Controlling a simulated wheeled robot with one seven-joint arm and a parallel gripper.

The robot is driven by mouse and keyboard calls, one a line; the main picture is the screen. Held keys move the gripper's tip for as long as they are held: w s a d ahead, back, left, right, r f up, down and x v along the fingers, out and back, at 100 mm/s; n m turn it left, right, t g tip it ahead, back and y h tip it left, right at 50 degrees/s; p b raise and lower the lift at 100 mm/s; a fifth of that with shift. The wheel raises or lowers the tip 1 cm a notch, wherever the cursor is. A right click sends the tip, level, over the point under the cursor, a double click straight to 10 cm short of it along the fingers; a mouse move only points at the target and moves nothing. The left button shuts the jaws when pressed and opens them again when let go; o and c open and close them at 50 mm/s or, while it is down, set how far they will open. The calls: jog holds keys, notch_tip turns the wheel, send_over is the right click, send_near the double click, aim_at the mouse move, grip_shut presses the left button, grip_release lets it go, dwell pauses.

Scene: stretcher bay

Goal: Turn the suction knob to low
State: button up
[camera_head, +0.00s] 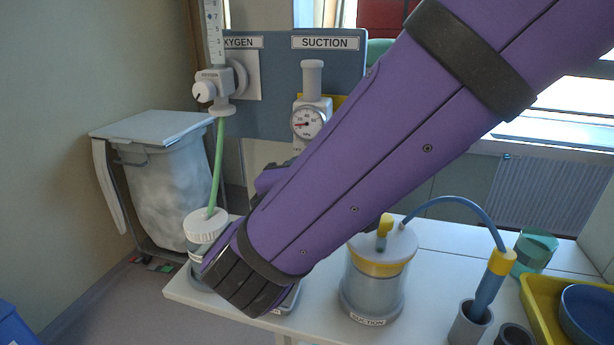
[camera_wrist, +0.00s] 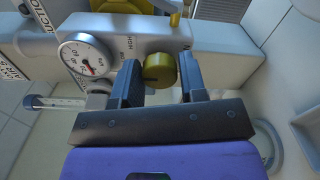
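The yellow suction knob (camera_wrist: 160,70) is on the pale suction regulator in the wrist view. My gripper (camera_wrist: 159,76) has one dark finger on each side of the knob, spread about the knob's width apart. The fingers are very close to its sides; I cannot tell whether they touch it. Lettering, including HIGH, shows beside the knob, but its setting is unclear. The round gauge (camera_wrist: 86,58) is just left of the knob, and in the head view the gauge (camera_head: 307,123) sits under the SUCTION label (camera_head: 325,43). My purple arm hides the knob and gripper there.
The oxygen flowmeter (camera_head: 212,88) with a green tube is left of the suction unit. The suction jar (camera_head: 376,275) stands on the white counter below my arm. A blue hose (camera_head: 462,202) and yellow tray (camera_head: 540,310) are on the right. A waste bin (camera_head: 160,185) stands left.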

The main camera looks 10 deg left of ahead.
jog(key=o, duration=0.3)
jog(key=shift+s, duration=0.1)
jog(key=s, duration=1)
jog(key=shift+s+a, duration=0.3)
jog(key=shift+a, duration=0.1)
jog(key=w+d+r+m+g+h, duration=0.1)
jog(key=w+d+m+g+h, duration=0.3)
jog(key=d, duration=0.7)
jog(key=w+d+r+m+g+h, duration=0.1)
jog(key=w+d+m+g+h, duration=0.35)
jog(key=d, duration=0.75)
jog(key=s+d+m+g+y, duration=0.1)
jog(key=s+d+m+y, duration=0.2)
jog(key=d, duration=0.3)
jog(key=s+d+r+m+g+y, duration=0.1)
jog(key=s+d+m+g+y, duration=0.1)
jog(key=d, duration=0.4)
jog(key=s+d+m+g+y, duration=0.1)
jog(key=s+d+m+y, duration=0.3)
jog(key=d+m, duration=0.2)
jog(key=shift+r+m+y, duration=0.35)
jog(key=shift+r, duration=0.05)
